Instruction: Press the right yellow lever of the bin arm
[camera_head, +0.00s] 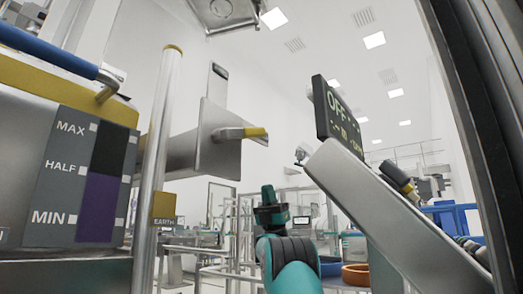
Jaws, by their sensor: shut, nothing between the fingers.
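A metal bin arm (220,158) stands left of centre, with a flat bracket and an upright plate. A yellow-tipped lever (254,132) sticks out to the right from its bracket. I see only this one yellow lever on the bin arm clearly; any other is hidden from this angle. My gripper (268,196) is shut and empty, at the end of my teal and black arm in the lower middle. In the picture it is below the lever and slightly right of it, clearly apart from it.
A bin with a MAX/HALF/MIN level gauge (88,178) and a blue handle fills the left. A metal post (158,140) stands beside it. A slanted grey console (395,225) with a dark display (338,115) is on the right. Blue and orange round containers (356,275) sit behind my arm.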

